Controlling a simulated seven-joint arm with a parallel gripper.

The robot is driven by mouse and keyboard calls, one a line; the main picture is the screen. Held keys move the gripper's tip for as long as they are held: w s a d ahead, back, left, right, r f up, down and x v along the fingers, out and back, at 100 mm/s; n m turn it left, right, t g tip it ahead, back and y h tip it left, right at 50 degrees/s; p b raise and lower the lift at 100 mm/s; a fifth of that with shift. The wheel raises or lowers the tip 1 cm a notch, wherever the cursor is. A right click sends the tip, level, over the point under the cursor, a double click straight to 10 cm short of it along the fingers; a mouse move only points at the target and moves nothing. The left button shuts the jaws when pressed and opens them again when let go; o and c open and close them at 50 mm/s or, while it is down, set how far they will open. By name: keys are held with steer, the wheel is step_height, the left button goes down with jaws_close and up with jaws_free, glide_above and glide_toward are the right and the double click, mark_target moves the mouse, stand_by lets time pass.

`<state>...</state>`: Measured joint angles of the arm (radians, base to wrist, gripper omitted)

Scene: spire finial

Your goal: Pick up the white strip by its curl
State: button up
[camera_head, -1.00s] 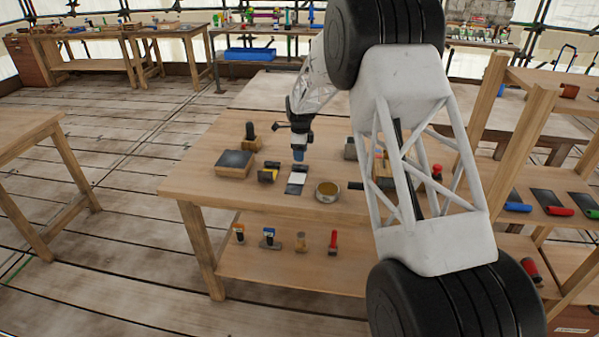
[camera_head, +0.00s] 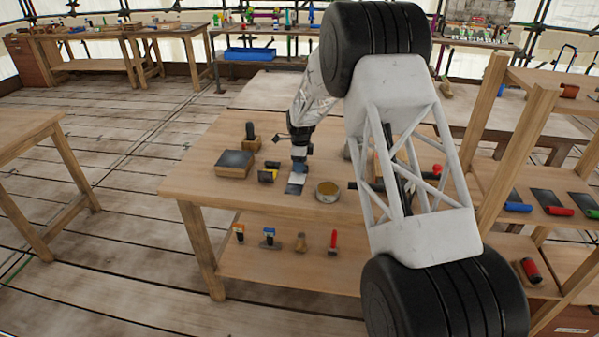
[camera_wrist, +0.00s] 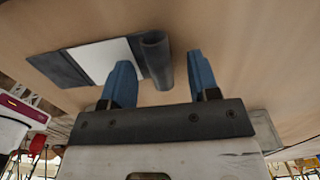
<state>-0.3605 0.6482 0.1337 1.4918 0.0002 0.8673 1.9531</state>
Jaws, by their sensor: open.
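The white strip (camera_head: 298,180) lies on the table with dark grey parts around it. In the wrist view, its white flat area (camera_wrist: 103,60) sits between a dark grey flat end and a rolled dark grey curl (camera_wrist: 157,60). My gripper (camera_head: 300,167) is low over the strip's far end. In the wrist view, the two blue fingers of my gripper (camera_wrist: 160,62) are open, one on each side of the curl in the picture. I see no finger closed on it, and I cannot tell how deep the fingers reach beside it.
A round tin (camera_head: 328,191) stands just right of the strip. My arm hides part of the table's right side. The table front is clear.

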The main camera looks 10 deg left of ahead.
jaws_close()
stand_by(0.3)
steer(key=shift+r, duration=0.1)
steer(key=shift+r, duration=0.7)
step_height(320, 180, up, 2)
steer(key=shift+r, duration=0.1)
steer(key=s+d, duration=0.1)
steer(key=s, duration=0.4)
steer(key=s+d+r, duration=0.1)
steer(key=s+d, duration=0.1)
steer(key=s, duration=0.3)
steer(key=s+d, duration=0.2)
steer(key=s, duration=0.3)
steer(key=shift+d+r, duration=0.15)
steer(key=shift+d, duration=0.1)
steer(key=shift+w, duration=0.1)
